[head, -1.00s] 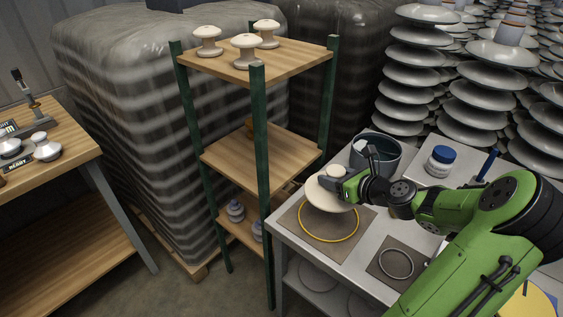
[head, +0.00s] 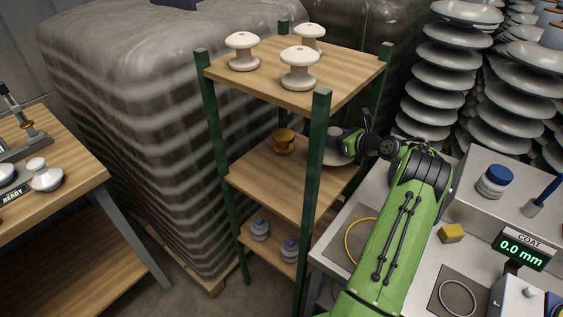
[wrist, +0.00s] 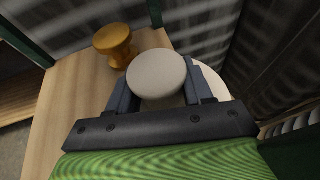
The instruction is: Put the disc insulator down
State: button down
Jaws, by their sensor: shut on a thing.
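The disc insulator (head: 336,158) is a pale disc with a rounded cap. It is at the right part of the middle shelf (head: 295,187) of the rack, partly hidden by my arm and a rack post. My gripper (head: 347,138) is shut on it. In the wrist view my gripper (wrist: 165,92) has its fingers on both sides of the cap (wrist: 157,77), and the white skirt (wrist: 216,92) shows at the right. I cannot tell whether the disc touches the shelf. An orange-brown spool insulator (head: 284,141) stands to its left, apart; it also shows in the wrist view (wrist: 114,42).
Green posts (head: 315,150) frame the rack. Three white spool insulators stand on the top shelf (head: 265,75), and blue-grey insulators on the bottom shelf (head: 273,260). The middle shelf's front is clear.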

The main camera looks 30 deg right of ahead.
jog(key=s+a+b, duration=0.1)
jog(key=a+b, duration=0.1)
jog(key=a, duration=0.4)
jog(key=s+a+b, duration=0.1)
jog(key=a+b, duration=0.1)
jog(key=a, duration=0.3)
jog(key=s+a+b, duration=0.1)
jog(key=a+b, duration=0.1)
jog(key=a, duration=0.4)
jog(key=shift+a+r, duration=0.1)
jog(key=shift+a, duration=0.2)
jog(key=shift+s+a+f, duration=0.1)
jog(key=shift+f, duration=0.15)
notch_tip(320, 180, down, 3)
jog(key=shift+f+b, duration=0.1)
jog(key=shift+b, duration=1.1)
jog(key=c, duration=0.7)
grip_release()
jog(key=shift+c, duration=0.2)
jog(key=p+v, duration=0.3)
jog(key=v, duration=0.9)
jog(key=shift+s, duration=0.15)
